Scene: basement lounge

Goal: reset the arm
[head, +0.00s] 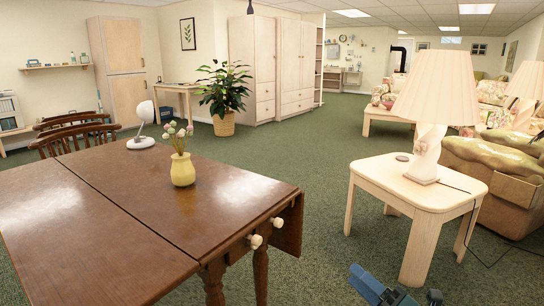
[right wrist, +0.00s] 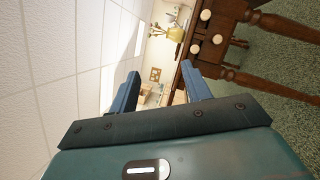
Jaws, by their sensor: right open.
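My right gripper (head: 395,286) shows at the bottom edge of the head view, right of centre, low in front of the side table. In the right wrist view its two blue fingers (right wrist: 160,74) stand apart with nothing between them. The picture there is turned sideways, with the ceiling on the left and the brown table (right wrist: 238,68) at the upper right. My left gripper and left arm are not in view.
The brown drop-leaf table (head: 110,215) fills the left front and bears a yellow vase (head: 182,170) and a white lamp (head: 142,120). A pale side table (head: 405,182) with a large lamp (head: 435,95) stands at right. Green carpet (head: 310,215) lies open between them.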

